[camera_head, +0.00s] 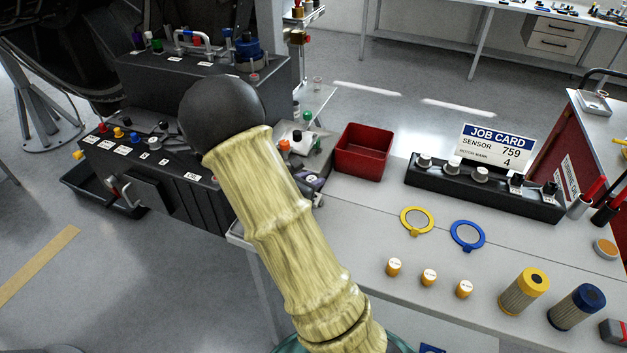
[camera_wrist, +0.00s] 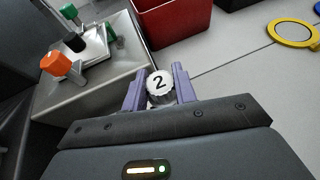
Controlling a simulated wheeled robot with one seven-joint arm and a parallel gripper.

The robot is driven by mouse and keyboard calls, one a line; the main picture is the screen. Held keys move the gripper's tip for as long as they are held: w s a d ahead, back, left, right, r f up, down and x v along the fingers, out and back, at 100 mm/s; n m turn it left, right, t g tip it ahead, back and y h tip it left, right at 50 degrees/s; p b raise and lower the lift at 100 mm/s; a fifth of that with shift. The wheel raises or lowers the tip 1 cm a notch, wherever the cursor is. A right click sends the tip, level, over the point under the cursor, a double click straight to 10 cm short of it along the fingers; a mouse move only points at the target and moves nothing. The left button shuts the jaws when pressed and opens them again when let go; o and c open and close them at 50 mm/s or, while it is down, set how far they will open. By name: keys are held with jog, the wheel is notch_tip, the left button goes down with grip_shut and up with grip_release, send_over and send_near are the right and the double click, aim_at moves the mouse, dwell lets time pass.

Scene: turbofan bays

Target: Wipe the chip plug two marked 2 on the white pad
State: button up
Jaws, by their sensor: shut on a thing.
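The plug marked 2 (camera_wrist: 159,83) has a round white top with a black 2, facing the wrist camera. My gripper (camera_wrist: 157,76) has its two purple fingers shut on it, one on each side. In the head view my gripper (camera_head: 312,182) shows only in part, behind my yellow-sleeved arm. A pale square (camera_wrist: 92,45), which may be the white pad, lies on the grey stand to the upper left of the plug; it also shows in the head view (camera_head: 301,144). The plug's lower end is hidden, so I cannot tell what it touches.
An orange-topped plug (camera_wrist: 56,64), a black knob (camera_wrist: 74,42) and a green one (camera_wrist: 69,11) stand around the pale square. A red bin (camera_head: 363,150) is beside it. The black sensor rack (camera_head: 485,186) stands below the job card (camera_head: 496,147). Bench space before the bin is clear.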

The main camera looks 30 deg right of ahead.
jog(key=shift+w+a, duration=0.3)
jog(key=shift+w+a+p, duration=0.35)
jog(key=shift+w+a, duration=0.2)
jog(key=shift+w, duration=0.15)
jog(key=shift+s+d, duration=0.1)
dwell(0.3)
jog(key=shift+s+d+b, duration=0.5)
jog(key=shift+s+b, duration=0.05)
jog(key=shift+s, duration=0.05)
jog(key=shift+s+d, duration=0.1)
jog(key=shift+s+d+f+b, duration=0.1)
jog(key=shift+s+d+b, duration=0.3)
jog(key=shift+s+b, duration=0.25)
jog(key=shift+w, duration=0.1)
jog(key=shift+w+a+p, duration=0.3)
jog(key=shift+w+a, duration=0.25)
jog(key=shift+w, duration=0.1)
